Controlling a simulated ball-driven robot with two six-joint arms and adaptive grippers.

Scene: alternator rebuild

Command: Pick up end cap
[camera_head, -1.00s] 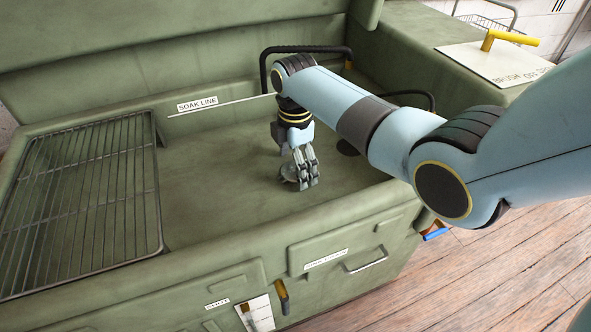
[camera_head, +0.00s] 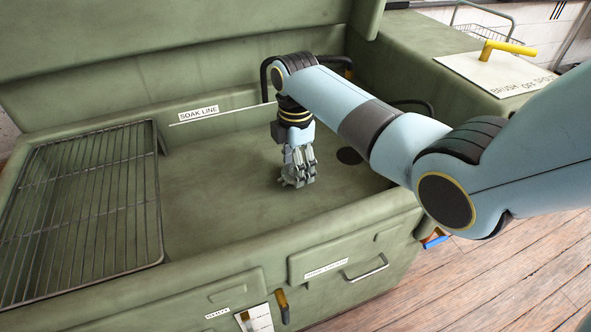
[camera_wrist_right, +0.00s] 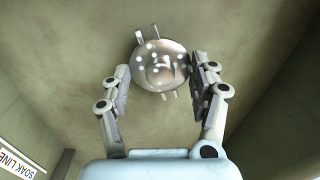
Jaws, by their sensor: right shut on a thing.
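The end cap (camera_wrist_right: 161,66) is a round silvery metal piece with several holes and small tabs. In the right wrist view it sits between the two fingers of my right gripper (camera_wrist_right: 160,85). My right gripper (camera_head: 298,180) points down into the green basin in the head view and is shut on the end cap, which the fingers mostly hide there. I cannot tell whether the cap is clear of the basin floor. My left gripper is not in view.
The green basin (camera_head: 225,205) has open floor around the gripper. A wire rack (camera_head: 90,210) covers its left side. The raised front rim and the back wall with the SOAK LINE label (camera_head: 198,113) bound it. A dark drain (camera_head: 349,156) lies to the right.

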